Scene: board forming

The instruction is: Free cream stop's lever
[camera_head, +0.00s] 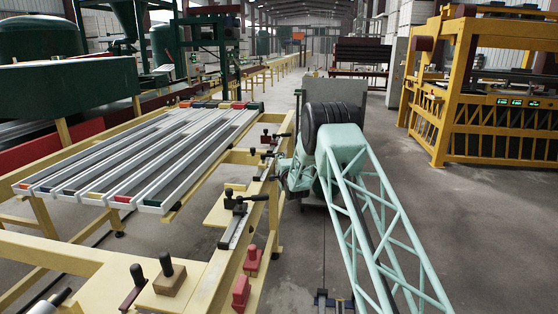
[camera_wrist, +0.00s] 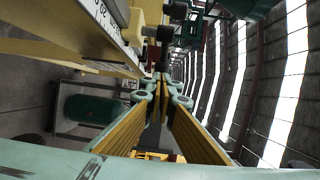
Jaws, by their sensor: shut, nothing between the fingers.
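My gripper shows in the wrist view with two long yellow fingers converging to shut tips (camera_wrist: 161,82), nothing visible between them. In the head view its teal wrist (camera_head: 297,176) is beside the right side of the cream frame; its fingertips are too small to make out. Several stops with dark levers sit along that rail. A small cream piece (camera_head: 236,187) with black knobs stands near a black lever clamp (camera_head: 240,208); I cannot tell for sure which is the cream stop. In the wrist view, dark round knobs (camera_wrist: 165,33) lie just beyond the tips, beside a cream part (camera_wrist: 150,9).
A tan block (camera_head: 169,281) with a black knob and red blocks (camera_head: 251,261) sit on the near frame. A long mould with grey channels (camera_head: 140,155) lies left. A yellow machine (camera_head: 490,125) stands right. The floor between is open.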

